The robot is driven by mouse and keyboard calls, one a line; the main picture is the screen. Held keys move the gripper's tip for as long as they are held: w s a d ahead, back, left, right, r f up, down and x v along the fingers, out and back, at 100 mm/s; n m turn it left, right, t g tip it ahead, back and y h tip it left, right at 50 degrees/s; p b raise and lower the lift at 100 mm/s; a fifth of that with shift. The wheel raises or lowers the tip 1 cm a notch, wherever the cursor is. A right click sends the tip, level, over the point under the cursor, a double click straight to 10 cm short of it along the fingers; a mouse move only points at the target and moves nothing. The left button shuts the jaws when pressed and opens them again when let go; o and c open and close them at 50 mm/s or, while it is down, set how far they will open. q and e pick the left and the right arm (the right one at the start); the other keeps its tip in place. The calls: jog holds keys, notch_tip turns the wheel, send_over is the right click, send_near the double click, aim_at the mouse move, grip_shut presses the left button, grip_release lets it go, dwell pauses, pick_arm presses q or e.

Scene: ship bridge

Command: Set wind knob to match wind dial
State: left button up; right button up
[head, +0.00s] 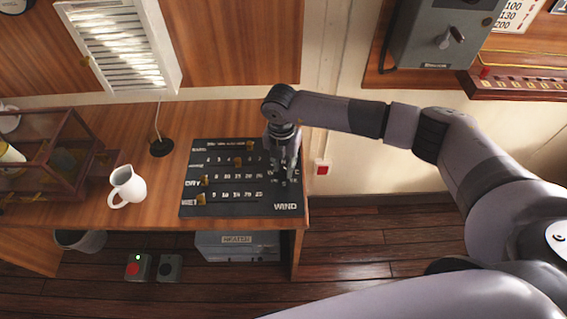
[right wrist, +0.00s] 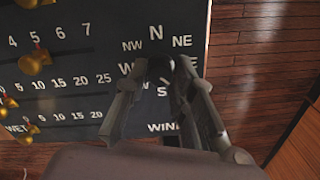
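The dark panel (head: 228,206) on the wooden desk carries rows of brass sliders and, at its right end, a compass rose marked WIND. In the right wrist view the panel (right wrist: 100,122) shows N, NE, NW, W and S around the wind knob. The dark knob is mostly hidden by my fingers, so its pointing direction cannot be read. My right gripper (head: 283,172) points down over the rose; its fingers (right wrist: 163,72) are apart, one on either side of the knob area. Contact with the knob cannot be told. No readable wind dial shows. My left gripper is out of view.
A white jug (head: 127,187) and a lamp base (head: 161,147) stand left of the panel. A wooden rack (head: 60,150) is at the far left. A grey wall box (head: 440,35) hangs at the upper right. A round gauge (head: 14,5) is cut off at the top left.

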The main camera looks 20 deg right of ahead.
grip_shut()
jog(key=shift+f+n+b, duration=0.2)
jog(key=shift+n+b, duration=0.6)
jog(key=shift+b, duration=0.25)
jog(key=n+b, duration=1.2)
jog(key=b, duration=0.2)
jog(key=shift+r+n+t+b, duration=0.15)
jog(key=shift+n+b, duration=0.8)
jog(key=shift+n, duration=0.1)
jog(key=shift+r+n+t+b, duration=0.1)
jog(key=shift+n+t+b, duration=0.05)
jog(key=shift+n+b, duration=0.85)
jog(key=o, duration=0.5)
grip_release()
